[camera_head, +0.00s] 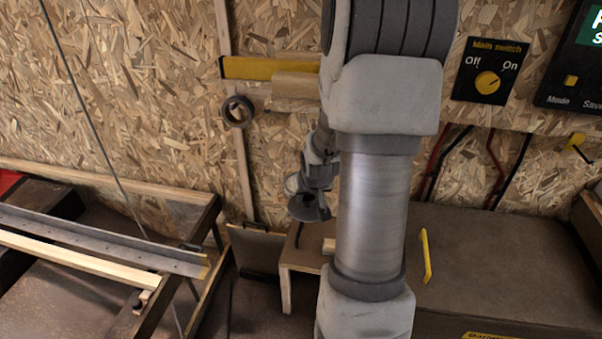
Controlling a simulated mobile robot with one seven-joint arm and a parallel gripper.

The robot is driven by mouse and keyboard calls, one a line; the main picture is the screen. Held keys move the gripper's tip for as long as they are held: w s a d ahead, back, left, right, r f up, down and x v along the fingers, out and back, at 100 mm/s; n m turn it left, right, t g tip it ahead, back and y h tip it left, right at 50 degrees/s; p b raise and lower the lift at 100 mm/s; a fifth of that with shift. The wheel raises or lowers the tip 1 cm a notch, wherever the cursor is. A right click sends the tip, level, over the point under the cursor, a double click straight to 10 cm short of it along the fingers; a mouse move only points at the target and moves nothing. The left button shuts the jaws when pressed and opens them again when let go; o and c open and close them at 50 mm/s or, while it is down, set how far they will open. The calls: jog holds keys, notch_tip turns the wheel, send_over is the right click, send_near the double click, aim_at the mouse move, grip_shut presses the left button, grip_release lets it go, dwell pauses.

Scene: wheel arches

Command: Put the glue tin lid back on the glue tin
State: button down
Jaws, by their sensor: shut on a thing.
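My gripper (318,207) is small in the picture, left of my big arm link, and points down. It is shut on a dark, round, flat piece, which looks like the glue tin lid (302,208). The lid is held in the air above the left end of the brown bench top, and its far side and the fingertips are hard to make out. I cannot make out the glue tin. My arm covers a large part of the middle of the view, including part of the bench top.
The brown bench (480,255) has a yellow handle (425,256) and a small wood block (328,246). A tape roll (238,111) hangs on the chipboard wall. A main switch panel (489,71) is at upper right. A frame with a metal rail (100,238) stands left.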

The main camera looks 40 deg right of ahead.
jog(key=w+d, duration=0.2)
jog(key=w, duration=0.1)
jog(key=w+d, duration=0.1)
jog(key=w, duration=0.3)
jog(key=w+d+b, duration=0.1)
jog(key=w+d, duration=0.1)
jog(key=w, duration=0.1)
jog(key=shift+w+d, duration=0.3)
jog(key=shift+d, duration=0.05)
jog(key=shift+f+b, duration=0.3)
jog(key=shift+f+b, duration=0.45)
jog(key=shift+f, duration=0.15)
jog(key=shift+c, duration=2.4)
grip_release()
jog(key=shift+r, duration=0.1)
jog(key=shift+r+p, duration=0.45)
jog(key=p+v, duration=0.2)
jog(key=v, duration=0.5)
jog(key=shift+r, duration=0.25)
